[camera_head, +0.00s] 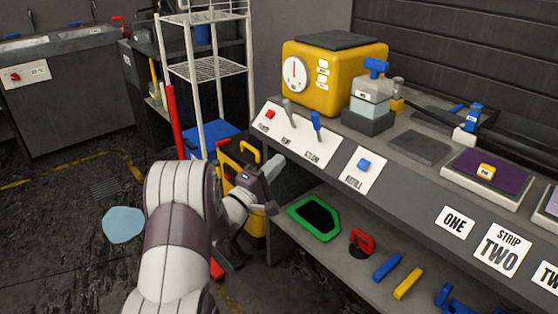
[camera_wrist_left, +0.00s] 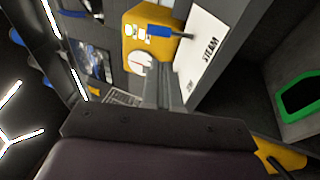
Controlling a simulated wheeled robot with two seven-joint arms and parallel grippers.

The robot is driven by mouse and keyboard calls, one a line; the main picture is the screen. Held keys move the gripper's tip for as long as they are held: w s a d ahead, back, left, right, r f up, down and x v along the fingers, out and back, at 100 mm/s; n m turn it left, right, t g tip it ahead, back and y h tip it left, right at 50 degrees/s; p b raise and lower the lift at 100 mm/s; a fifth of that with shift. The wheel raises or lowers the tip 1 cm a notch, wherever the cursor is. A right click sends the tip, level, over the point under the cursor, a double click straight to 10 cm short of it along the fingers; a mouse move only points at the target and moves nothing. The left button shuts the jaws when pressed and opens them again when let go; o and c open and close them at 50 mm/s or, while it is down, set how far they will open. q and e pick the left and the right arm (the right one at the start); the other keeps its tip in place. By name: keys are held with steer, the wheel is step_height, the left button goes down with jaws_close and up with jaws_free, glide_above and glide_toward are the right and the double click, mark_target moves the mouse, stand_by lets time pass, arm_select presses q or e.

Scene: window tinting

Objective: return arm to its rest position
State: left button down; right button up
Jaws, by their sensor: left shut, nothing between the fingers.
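My left arm comes in from the lower left of the head view. Its gripper (camera_head: 272,168) is shut and empty, at the front left edge of the workbench (camera_head: 420,191), beside the panel with the labelled levers. In the left wrist view the shut fingers (camera_wrist_left: 163,92) point toward the yellow machine (camera_wrist_left: 133,27) and the white STEAM panel (camera_wrist_left: 208,50). In the head view the yellow machine (camera_head: 333,80) with its round dial stands on the bench behind the levers. My right gripper is in neither view.
A green-rimmed tray (camera_head: 296,213), a red tool (camera_head: 361,242) and blue and yellow bars lie on the lower shelf. A yellow bucket (camera_head: 232,165) and a white wire rack (camera_head: 205,70) stand close behind my arm. Open floor with a light-blue patch (camera_head: 123,225) lies to the left.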

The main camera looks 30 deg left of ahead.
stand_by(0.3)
arm_select(q)
steer(key=s+a+f+m+g+y, duration=0.2)
steer(key=f+m+g+y, duration=0.15)
steer(key=f, duration=0.35)
steer(key=s+a+f+m+g+y, duration=0.2)
steer(key=f+m+g+y, duration=0.1)
steer(key=f+g, duration=0.3)
steer(key=s+d+f+m+g+h, duration=0.15)
steer(key=s+d+m+g, duration=0.3)
steer(key=s+d, duration=0.5)
steer(key=s+d+f+m+g+h, duration=0.15)
steer(key=s+d+m+g, duration=0.35)
steer(key=s, duration=0.8)
steer(key=d+r+p, duration=0.2)
steer(key=r+p, duration=1)
steer(key=d+r+p, duration=0.2)
steer(key=r+p, duration=0.9)
steer(key=r, duration=0.2)
steer(key=shift+w+d+m+p, duration=0.2)
steer(key=shift+m+p, duration=0.1)
steer(key=shift+p, duration=0.1)
